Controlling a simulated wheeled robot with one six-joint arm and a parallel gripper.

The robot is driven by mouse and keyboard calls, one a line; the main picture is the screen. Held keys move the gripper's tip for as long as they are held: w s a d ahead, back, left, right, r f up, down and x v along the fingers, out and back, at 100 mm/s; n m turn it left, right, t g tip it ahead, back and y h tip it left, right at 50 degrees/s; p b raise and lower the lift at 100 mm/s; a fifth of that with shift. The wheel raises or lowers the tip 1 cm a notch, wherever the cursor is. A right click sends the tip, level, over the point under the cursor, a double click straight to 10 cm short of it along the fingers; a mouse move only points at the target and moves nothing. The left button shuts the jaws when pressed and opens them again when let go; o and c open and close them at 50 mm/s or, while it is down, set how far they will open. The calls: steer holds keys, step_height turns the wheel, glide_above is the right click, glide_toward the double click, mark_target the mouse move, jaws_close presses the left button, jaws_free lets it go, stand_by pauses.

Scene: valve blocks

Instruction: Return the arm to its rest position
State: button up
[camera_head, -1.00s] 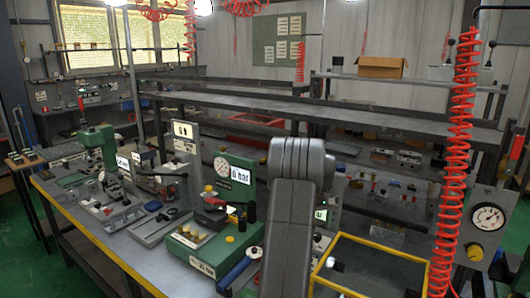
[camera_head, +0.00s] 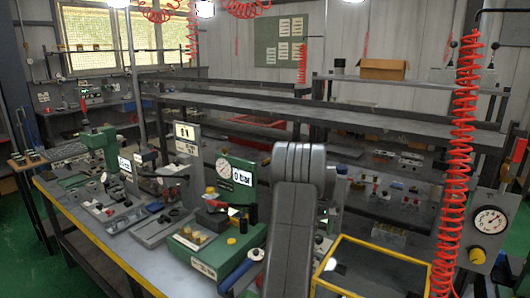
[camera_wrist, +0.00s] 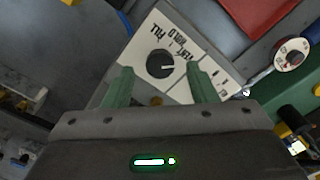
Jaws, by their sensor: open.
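In the wrist view my gripper (camera_wrist: 162,86) is open, its two green fingers apart with nothing held between them. Beyond the fingertips is a white panel (camera_wrist: 150,45) with a black rotary knob (camera_wrist: 161,64) and printed lettering. The knob appears clear of the fingers. In the head view my grey arm (camera_head: 291,210) rises in front of the bench, and its gripper end cannot be made out there.
The workbench (camera_head: 100,245) has a yellow edge. Left of my arm stand a green fixture (camera_head: 215,262) and a gauge (camera_head: 235,172) reading 0 bar. A yellow-rimmed tray (camera_head: 375,245) is at right, near a red coiled hose (camera_head: 455,150).

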step_height(320, 180, up, 12)
step_height(320, 180, down, 13)
steer(key=shift+f, duration=0.4)
steer(key=n, duration=0.9)
step_height(320, 180, up, 13)
steer(key=shift+b, duration=0.35)
steer(key=shift+f, duration=0.1)
